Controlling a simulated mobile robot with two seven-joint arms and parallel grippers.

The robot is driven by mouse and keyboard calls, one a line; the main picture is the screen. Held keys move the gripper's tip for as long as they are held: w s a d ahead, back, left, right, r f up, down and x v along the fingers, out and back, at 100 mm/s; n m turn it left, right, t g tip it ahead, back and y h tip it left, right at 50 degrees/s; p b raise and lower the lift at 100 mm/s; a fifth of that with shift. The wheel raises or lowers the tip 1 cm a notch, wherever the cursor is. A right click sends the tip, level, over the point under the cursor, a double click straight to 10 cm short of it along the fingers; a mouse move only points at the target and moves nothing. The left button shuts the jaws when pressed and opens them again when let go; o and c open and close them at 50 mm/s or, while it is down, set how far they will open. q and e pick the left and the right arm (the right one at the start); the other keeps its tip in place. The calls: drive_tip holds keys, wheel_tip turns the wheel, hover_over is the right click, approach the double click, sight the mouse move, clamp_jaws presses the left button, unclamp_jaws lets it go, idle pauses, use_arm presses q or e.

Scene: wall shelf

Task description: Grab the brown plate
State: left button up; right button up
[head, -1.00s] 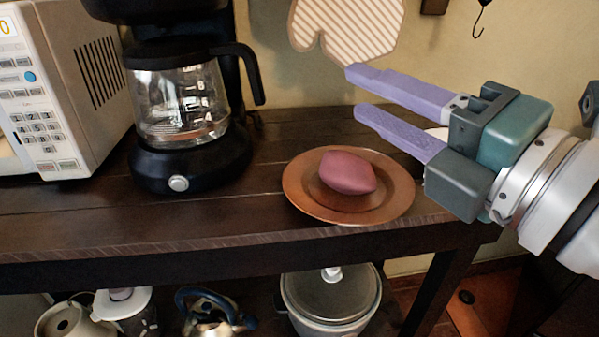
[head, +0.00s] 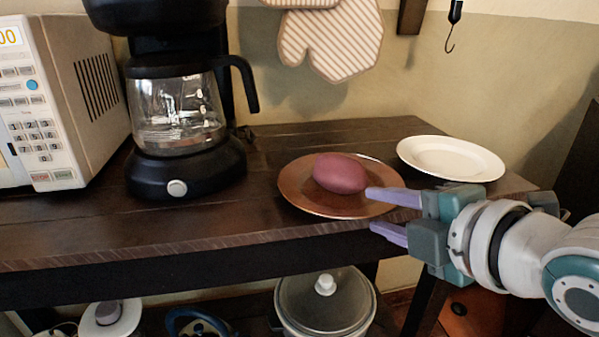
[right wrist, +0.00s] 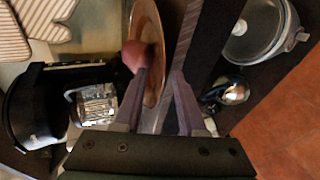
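The brown plate (head: 300,192) lies near the front edge of the shelf top. A reddish-purple potato-like item (head: 341,173) sits on it. My right gripper (head: 374,210) is open and empty at the plate's right front rim. One finger shows over the rim and the other lower, in front of the shelf edge. In the right wrist view the plate (right wrist: 146,22) runs upright, and its rim passes between the open fingers (right wrist: 163,74). I cannot tell whether a finger touches it. My left gripper is not in view.
A white plate (head: 450,150) lies behind my right gripper. A black coffee maker (head: 185,165) and a microwave (head: 92,110) stand to the left. A lidded pot (head: 325,305) sits below. An oven mitt (head: 340,45) hangs on the wall. Shelf top between coffee maker and brown plate is clear.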

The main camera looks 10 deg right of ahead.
drive_tip(key=shift+w+a+f, duration=0.15)
drive_tip(key=shift+w+f, duration=0.05)
drive_tip(key=shift+w, duration=0.25)
drive_tip(key=shift+c, duration=0.2)
clamp_jaws()
idle(0.9)
drive_tip(key=shift+r, duration=0.1)
